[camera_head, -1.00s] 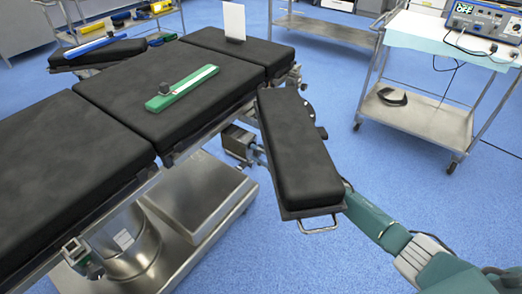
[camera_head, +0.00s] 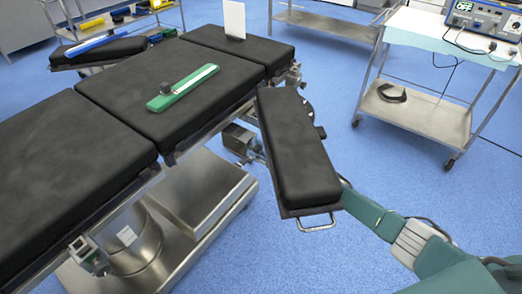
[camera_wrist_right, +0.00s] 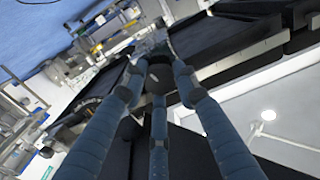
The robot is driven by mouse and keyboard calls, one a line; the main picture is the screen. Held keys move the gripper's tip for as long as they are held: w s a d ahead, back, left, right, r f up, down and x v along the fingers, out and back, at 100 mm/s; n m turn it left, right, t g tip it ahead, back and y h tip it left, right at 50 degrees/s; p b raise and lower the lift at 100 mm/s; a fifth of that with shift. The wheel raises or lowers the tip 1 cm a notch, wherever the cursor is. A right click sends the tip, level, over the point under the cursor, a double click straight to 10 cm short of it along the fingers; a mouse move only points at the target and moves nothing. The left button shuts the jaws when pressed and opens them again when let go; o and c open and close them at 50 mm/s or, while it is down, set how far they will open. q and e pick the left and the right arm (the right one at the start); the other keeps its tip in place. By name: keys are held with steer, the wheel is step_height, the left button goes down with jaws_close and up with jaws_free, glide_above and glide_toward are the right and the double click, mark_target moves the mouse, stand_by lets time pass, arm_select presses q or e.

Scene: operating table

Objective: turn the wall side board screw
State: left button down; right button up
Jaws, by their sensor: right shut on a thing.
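The black padded arm board (camera_head: 293,145) juts out from the near side of the operating table. A small dark knob (camera_head: 320,132) shows at its right edge. My right arm reaches under the board from the lower right, so the board hides its gripper in the head view. In the right wrist view, the three blue-grey fingers of my right gripper (camera_wrist_right: 158,75) close in around a dark rounded screw knob (camera_wrist_right: 160,78). The gripper is shut on it, and the fingers partly cover it. My left gripper is in neither view.
The operating table (camera_head: 157,92) fills the left, with a green-based bar (camera_head: 184,88) on its pad. A metal handle (camera_head: 316,225) sticks out from the board's near end. A steel cart (camera_head: 428,113) stands at the right. Blue floor is clear between.

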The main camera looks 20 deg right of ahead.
steer(key=m, duration=0.4)
steer(key=shift+f, duration=0.1)
steer(key=shift+s+m, duration=0.1)
steer(key=shift+m, duration=1)
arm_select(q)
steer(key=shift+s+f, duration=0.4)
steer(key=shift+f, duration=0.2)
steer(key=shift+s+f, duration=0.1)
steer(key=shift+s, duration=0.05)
arm_select(e)
steer(key=shift+m, duration=0.3)
steer(key=o, duration=1.1)
steer(key=shift+o, duration=0.2)
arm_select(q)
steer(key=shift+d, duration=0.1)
arm_select(e)
steer(key=shift+d, duration=0.1)
